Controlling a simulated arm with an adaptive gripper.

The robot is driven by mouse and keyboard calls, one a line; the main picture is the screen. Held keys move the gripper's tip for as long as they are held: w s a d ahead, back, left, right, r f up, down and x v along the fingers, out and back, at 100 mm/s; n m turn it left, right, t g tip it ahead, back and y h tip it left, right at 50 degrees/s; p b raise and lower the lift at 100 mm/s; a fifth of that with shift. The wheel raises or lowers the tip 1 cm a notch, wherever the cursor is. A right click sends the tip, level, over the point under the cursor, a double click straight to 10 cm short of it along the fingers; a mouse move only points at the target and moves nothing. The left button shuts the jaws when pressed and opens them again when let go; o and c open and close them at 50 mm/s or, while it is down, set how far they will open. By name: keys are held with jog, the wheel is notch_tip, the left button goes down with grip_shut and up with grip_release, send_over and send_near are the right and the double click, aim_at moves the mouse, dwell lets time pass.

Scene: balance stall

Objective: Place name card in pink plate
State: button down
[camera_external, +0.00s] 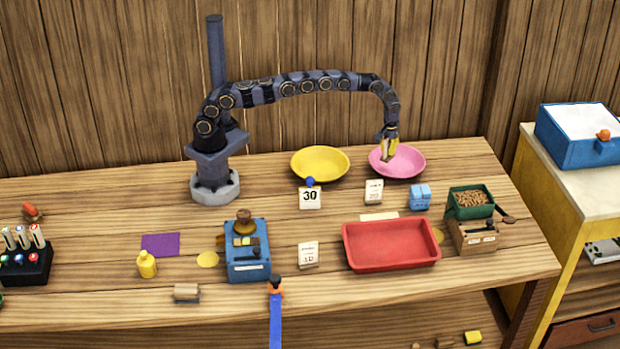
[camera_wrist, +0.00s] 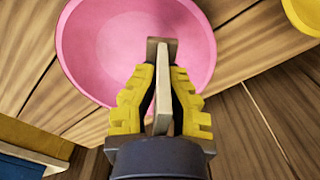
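The pink plate (camera_external: 412,164) stands at the back of the table, below my gripper (camera_external: 389,150). In the wrist view, the pink plate (camera_wrist: 90,45) fills the upper middle. The yellow fingers of my gripper (camera_wrist: 160,88) are closed around a thin, pale card with a brownish foot, seen edge-on, apparently the name card (camera_wrist: 163,100). Its foot end overlaps the plate's inside in that view. Whether it touches the plate cannot be told. Its printed face is hidden.
A yellow plate (camera_external: 320,163) stands left of the pink plate. A "30" card (camera_external: 310,199), a small white card (camera_external: 374,192) and a blue block (camera_external: 420,197) stand in front. A red tray (camera_external: 391,262) and a green box of pellets (camera_external: 470,211) are nearer the front.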

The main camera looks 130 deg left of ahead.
aim_at(389, 159)
jog(key=shift+w+a+f, duration=0.15)
jog(key=shift+a+f, duration=0.1)
jog(key=shift+f, duration=0.15)
jog(key=shift+w+f, duration=0.1)
jog(key=shift+f, duration=1.45)
jog(key=shift+f, duration=0.15)
jog(key=c, duration=1.2)
grip_release()
jog(key=shift+o, duration=0.2)
